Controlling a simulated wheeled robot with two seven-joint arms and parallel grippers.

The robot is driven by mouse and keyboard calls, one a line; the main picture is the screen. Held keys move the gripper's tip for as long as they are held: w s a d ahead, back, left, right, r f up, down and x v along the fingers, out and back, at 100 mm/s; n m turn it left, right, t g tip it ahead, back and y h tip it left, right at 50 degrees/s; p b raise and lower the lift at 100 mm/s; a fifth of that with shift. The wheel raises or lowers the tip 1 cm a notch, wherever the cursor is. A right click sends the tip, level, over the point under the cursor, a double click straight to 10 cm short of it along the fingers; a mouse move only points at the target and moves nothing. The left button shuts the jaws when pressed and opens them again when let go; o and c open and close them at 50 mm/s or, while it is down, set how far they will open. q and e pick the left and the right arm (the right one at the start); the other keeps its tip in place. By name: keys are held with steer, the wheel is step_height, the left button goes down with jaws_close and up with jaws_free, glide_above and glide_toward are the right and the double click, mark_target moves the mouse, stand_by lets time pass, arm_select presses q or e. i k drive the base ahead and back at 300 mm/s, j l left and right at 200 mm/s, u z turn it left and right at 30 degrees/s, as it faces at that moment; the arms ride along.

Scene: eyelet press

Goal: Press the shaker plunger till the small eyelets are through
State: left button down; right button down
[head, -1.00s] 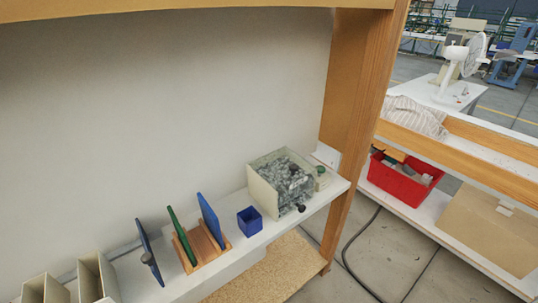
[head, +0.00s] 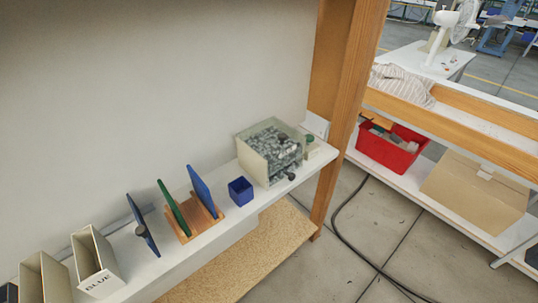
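A clear-sided box (head: 270,150) full of small grey pieces stands at the right end of the white shelf; a dark round knob (head: 292,176) shows at its lower front. A small green-topped part (head: 310,140) is at its right side. I cannot tell which of these is the shaker plunger. Small eyelets cannot be made out singly. Neither of my grippers is in view.
On the white shelf (head: 175,262) stand a small blue cup (head: 241,191), a wooden rack (head: 203,222) with blue and green plates, a dark blue paddle (head: 143,225) and beige bins (head: 95,262). A wooden post (head: 345,110) rises at the right end. A red crate (head: 388,150) sits beyond.

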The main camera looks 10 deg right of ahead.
mark_target(310, 138)
steer(key=l+u, duration=0.15)
steer(key=u, duration=0.65)
steer(key=k+l+u, duration=0.2)
steer(key=l, duration=0.2)
steer(key=l+u, duration=0.25)
steer(key=l, duration=0.15)
steer(key=k+l+u, duration=0.2)
steer(key=l, duration=0.2)
steer(key=k+l+u, duration=0.2)
steer(key=l, duration=0.15)
steer(key=k+l, duration=0.1)
steer(key=l, duration=0.2)
